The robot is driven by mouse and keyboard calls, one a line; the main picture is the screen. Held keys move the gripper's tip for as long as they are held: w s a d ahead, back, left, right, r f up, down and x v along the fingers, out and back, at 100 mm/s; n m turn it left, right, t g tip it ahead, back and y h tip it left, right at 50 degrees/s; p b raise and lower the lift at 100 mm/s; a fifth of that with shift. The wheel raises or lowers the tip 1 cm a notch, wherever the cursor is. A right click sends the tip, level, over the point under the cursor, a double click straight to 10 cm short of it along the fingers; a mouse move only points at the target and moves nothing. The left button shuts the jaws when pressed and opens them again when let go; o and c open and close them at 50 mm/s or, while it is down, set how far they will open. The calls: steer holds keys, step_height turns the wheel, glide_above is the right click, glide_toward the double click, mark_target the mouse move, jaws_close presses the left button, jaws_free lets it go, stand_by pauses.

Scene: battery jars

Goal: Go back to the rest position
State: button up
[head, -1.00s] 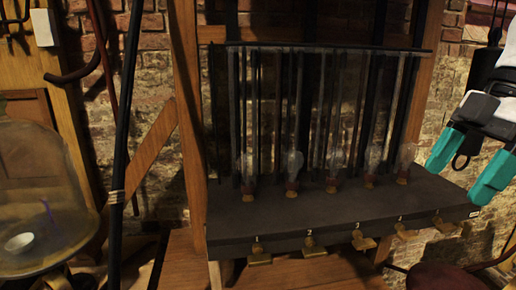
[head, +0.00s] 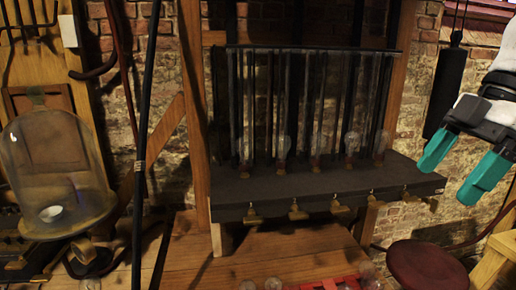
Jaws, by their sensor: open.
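My gripper (head: 462,166) is at the right of the head view, with two teal fingers spread apart and nothing between them. It hangs in the air to the right of a dark shelf unit (head: 285,199). Several clear glass bulbs stand in a row on that shelf, one of them the leftmost bulb (head: 245,152). Brass fittings (head: 298,210) hang from the shelf's front edge.
A glass bell jar (head: 60,160) stands at the left. A wooden surface (head: 200,262) in front bears a red rack (head: 340,283) and clear round items at the bottom edge. A dark red round stool (head: 427,265) stands below my gripper. A dark cylinder (head: 445,92) hangs behind it.

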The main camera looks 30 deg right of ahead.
steer(key=w+a+f+m+t+y, duration=0.35)
steer(key=w+a+f, duration=0.35)
steer(key=w+f, duration=0.5)
steer(key=w+a+f+m+t, duration=0.1)
steer(key=a+f+m, duration=0.25)
steer(key=f, duration=0.45)
steer(key=w+a+f+m, duration=0.15)
steer(key=a+f, duration=0.25)
steer(key=f, duration=0.4)
steer(key=s+a+f+m+g+h, duration=0.2)
steer(key=s+a+f+m+h, duration=0.15)
steer(key=s+f, duration=0.95)
steer(key=s+d+f+g+h, duration=0.2)
steer(key=s+f, duration=0.3)
steer(key=s, duration=0.2)
steer(key=s+d+f+m+g+h, duration=0.1)
steer(key=s+f+g+h, duration=0.1)
steer(key=s+f, duration=0.3)
steer(key=s, duration=0.2)
steer(key=shift+s+d, duration=0.35)
steer(key=shift+d, duration=0.05)
